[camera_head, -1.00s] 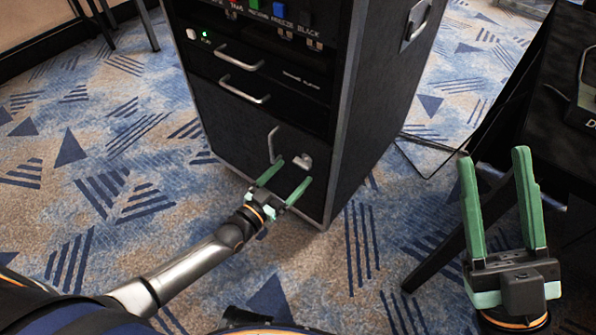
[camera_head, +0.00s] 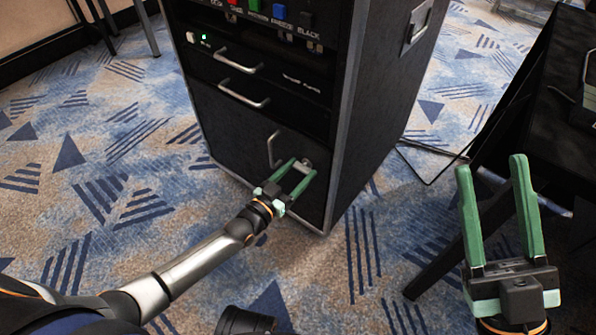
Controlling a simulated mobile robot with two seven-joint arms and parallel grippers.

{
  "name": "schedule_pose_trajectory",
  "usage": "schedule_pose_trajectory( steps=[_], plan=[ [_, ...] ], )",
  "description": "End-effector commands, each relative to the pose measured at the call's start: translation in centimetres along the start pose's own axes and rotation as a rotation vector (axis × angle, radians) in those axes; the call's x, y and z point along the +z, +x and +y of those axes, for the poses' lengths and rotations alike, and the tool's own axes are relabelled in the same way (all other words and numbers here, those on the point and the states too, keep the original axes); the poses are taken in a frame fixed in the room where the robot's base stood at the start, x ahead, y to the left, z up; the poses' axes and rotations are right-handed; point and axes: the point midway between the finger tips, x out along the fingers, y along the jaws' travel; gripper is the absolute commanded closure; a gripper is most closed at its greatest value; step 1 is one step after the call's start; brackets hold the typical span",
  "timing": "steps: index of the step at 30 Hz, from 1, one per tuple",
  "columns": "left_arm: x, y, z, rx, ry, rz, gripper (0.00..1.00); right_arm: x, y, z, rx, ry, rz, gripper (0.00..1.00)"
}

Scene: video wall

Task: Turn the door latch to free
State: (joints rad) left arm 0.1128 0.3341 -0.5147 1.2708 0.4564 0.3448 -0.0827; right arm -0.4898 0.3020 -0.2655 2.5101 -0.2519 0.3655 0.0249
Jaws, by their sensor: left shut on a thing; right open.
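The door is the black lower panel (camera_head: 235,130) of a rack cabinet with metal edges. A small silver latch (camera_head: 307,162) sits at the panel's right side, partly hidden by my fingers. My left gripper (camera_head: 300,169) has its green fingers on either side of the latch and is shut on it. Which way the latch is turned cannot be told. A silver vertical handle (camera_head: 271,150) is just left of the latch, apart from the fingers. My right gripper (camera_head: 494,205) is open and empty at the right, fingers pointing up, away from the cabinet.
Above the door are drawer fronts with silver handles (camera_head: 245,95) and a row of coloured buttons (camera_head: 279,12). A black table (camera_head: 550,110) stands at the right, its leg near my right gripper. Patterned carpet (camera_head: 110,180) is clear at the left.

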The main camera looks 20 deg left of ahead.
Motion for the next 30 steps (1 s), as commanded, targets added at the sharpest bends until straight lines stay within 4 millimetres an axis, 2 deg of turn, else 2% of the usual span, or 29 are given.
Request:
schedule_pose_trajectory(
  steps=[1,11,20,30],
  plan=[
    [0.0,0.0,0.0,0.000,0.000,0.000,0.54,0.0,0.0,0.0,-0.002,-0.002,0.000,0.50],
    [0.0,0.0,0.0,0.000,0.000,0.000,0.91,0.0,0.0,0.0,-0.006,-0.005,0.000,0.50],
    [-0.1,0.0,0.0,-0.001,0.040,0.000,0.91,-0.2,0.1,0.1,-0.005,-0.004,0.001,0.50],
    [-0.2,0.0,0.0,-0.001,0.261,-0.001,0.91,-1.1,0.9,0.7,0.002,0.007,0.007,0.50]
  ],
)
